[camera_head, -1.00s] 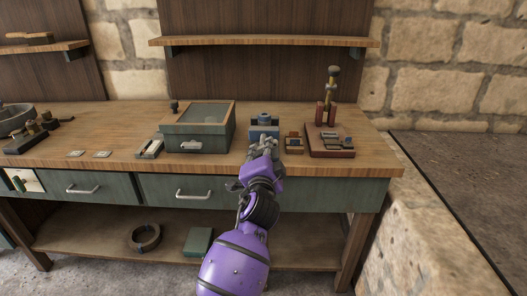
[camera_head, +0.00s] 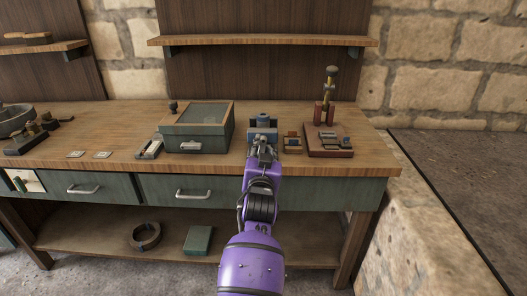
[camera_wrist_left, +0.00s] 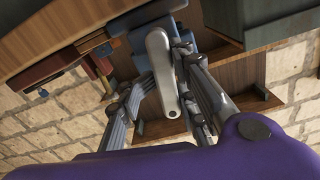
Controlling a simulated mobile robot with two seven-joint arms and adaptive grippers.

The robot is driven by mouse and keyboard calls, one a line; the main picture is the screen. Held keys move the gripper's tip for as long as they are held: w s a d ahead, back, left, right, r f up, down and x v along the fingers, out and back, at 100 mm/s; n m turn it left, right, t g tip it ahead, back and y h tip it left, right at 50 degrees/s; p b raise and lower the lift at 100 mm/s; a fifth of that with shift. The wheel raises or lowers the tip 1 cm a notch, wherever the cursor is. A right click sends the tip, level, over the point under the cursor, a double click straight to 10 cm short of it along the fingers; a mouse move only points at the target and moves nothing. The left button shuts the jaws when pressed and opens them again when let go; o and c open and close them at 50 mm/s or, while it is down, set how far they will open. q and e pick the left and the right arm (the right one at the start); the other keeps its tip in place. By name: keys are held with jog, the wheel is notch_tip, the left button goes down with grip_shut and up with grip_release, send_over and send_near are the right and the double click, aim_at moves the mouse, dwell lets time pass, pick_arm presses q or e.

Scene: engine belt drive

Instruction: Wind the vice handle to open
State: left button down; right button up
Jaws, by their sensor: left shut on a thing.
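The blue vice (camera_head: 263,122) stands on the bench near its front edge, and part of it shows in the left wrist view (camera_wrist_left: 147,17). Its handle, a pale grey crank arm (camera_wrist_left: 161,62), extends between the fingers in the left wrist view. My left gripper (camera_head: 262,145) is in front of the vice, its fingers shut on the handle; they also show in the left wrist view (camera_wrist_left: 165,98). The exact contact is partly hidden by the fingers. My right gripper is in neither view.
A green case with a glazed lid (camera_head: 198,126) stands left of the vice. A small wooden block (camera_head: 292,142) and a red-based stand (camera_head: 329,143) are close on the right. Drawers with metal handles (camera_head: 193,195) are below the bench top.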

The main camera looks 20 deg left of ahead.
pick_arm(q)
jog(key=shift+a+r+n, duration=0.4)
jog(key=shift+a+n, duration=0.1)
jog(key=shift+n, duration=0.5)
jog(key=shift+s+a+f, duration=0.1)
jog(key=shift+s+a, duration=0.05)
jog(key=shift+s, duration=0.05)
jog(key=c, duration=1.8)
grip_release()
jog(key=shift+o, duration=0.6)
jog(key=shift+a+f, duration=0.1)
jog(key=shift+f, duration=0.1)
jog(key=shift+d, duration=0.25)
jog(key=shift+s+d, duration=0.1)
jog(key=shift+s, duration=0.05)
jog(key=v, duration=1.1)
jog(key=shift+s, duration=0.3)
